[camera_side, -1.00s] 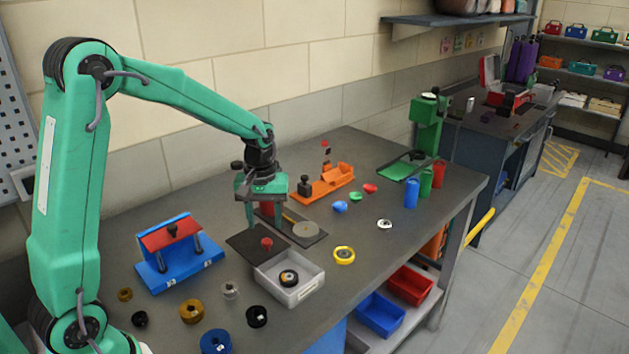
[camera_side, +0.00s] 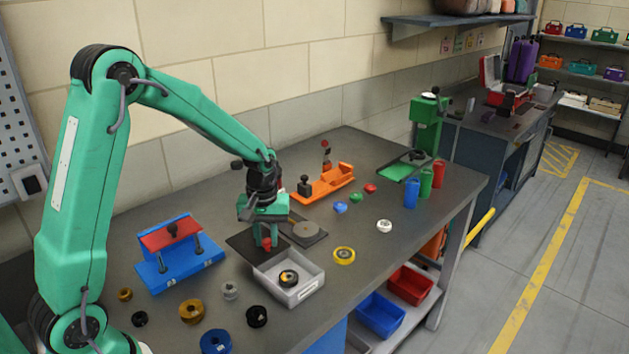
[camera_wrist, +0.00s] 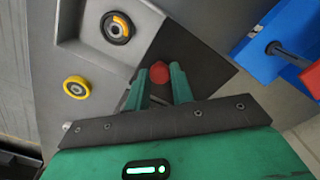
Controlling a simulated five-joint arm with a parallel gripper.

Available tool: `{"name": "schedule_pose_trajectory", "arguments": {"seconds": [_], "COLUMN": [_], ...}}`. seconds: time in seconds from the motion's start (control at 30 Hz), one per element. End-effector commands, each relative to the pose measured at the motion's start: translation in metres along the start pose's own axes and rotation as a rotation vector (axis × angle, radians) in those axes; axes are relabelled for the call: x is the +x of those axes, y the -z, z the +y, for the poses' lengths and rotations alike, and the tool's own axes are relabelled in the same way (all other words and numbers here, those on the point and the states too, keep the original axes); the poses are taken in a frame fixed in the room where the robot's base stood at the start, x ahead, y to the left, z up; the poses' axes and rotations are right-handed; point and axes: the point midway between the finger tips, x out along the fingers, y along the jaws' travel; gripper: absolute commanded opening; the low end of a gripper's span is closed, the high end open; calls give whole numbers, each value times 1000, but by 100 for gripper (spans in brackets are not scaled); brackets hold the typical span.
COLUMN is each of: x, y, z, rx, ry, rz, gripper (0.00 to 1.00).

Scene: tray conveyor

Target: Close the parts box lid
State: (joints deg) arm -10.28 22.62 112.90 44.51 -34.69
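The parts box (camera_side: 306,284) is a pale grey open box on the bench, with a black and orange round part (camera_side: 289,278) inside. Its dark lid (camera_side: 240,243) lies open on the far-left side of the box. A red knob (camera_side: 267,242) stands on the lid; it also shows in the wrist view (camera_wrist: 158,71). My gripper (camera_side: 266,236) is down at the knob. In the wrist view, my gripper's green fingers (camera_wrist: 160,74) stand on either side of the knob, with small gaps visible. The box interior shows at the top of the wrist view (camera_wrist: 91,20).
A blue fixture with a red top (camera_side: 176,255) stands left of the lid. A dark plate with a grey disc (camera_side: 309,230) lies just behind the box. A yellow ring (camera_side: 344,255) is to the right, and several rings and spools lie in front-left.

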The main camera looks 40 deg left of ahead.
Motion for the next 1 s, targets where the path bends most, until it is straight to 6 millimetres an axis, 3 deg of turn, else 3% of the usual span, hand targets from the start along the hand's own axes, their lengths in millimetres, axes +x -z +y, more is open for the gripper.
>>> {"name": "schedule_pose_trajectory", "arguments": {"seconds": [0.37, 1.0], "x": [0, -1], "y": [-5, -75], "z": [6, 77], "rx": [3, 4], "ry": [-1, -3], "rz": [1, 3], "gripper": [0, 0]}}
